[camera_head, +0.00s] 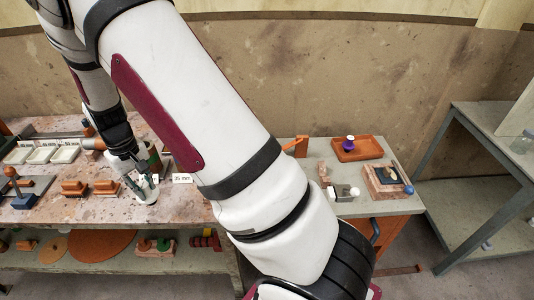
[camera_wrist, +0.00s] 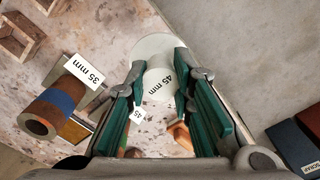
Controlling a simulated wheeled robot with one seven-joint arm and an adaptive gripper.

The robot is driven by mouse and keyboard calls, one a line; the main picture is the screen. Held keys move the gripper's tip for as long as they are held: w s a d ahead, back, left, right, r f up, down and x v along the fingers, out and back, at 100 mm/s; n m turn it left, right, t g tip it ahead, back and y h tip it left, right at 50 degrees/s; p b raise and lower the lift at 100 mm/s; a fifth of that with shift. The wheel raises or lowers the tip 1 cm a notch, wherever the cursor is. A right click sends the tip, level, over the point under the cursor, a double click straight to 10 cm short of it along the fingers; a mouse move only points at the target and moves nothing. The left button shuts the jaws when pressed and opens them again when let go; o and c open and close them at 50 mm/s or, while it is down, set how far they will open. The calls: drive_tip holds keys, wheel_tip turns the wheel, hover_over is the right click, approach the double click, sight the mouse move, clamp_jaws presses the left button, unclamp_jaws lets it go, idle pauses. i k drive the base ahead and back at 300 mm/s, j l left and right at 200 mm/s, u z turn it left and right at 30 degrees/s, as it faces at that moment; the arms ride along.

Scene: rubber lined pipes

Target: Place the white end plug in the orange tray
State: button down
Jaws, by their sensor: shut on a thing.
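The white end plug (camera_wrist: 152,47) has a round flange and a narrower body marked "45 mm". My gripper (camera_wrist: 160,82) is shut on it, with green-padded fingers on both sides of the body. In the head view my gripper (camera_head: 140,178) is low at the left bench, and a white part of the plug (camera_head: 148,197) shows beneath the fingers. Whether the plug touches the bench is unclear. The orange tray (camera_head: 372,155) lies at the back of the right bench, far to the right of my gripper. A purple-topped piece (camera_head: 348,143) stands in it.
A banded pipe (camera_wrist: 45,112) and a "35 mm" label (camera_wrist: 84,72) lie beside my gripper. A white and dark piece (camera_head: 344,192) and a wooden fixture (camera_head: 386,180) stand before the tray. My arm hides the middle.

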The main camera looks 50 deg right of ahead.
sight(365, 149)
drive_tip(key=k+l+z, duration=0.1)
drive_tip(key=z, duration=1.15)
drive_tip(key=l, duration=1.75)
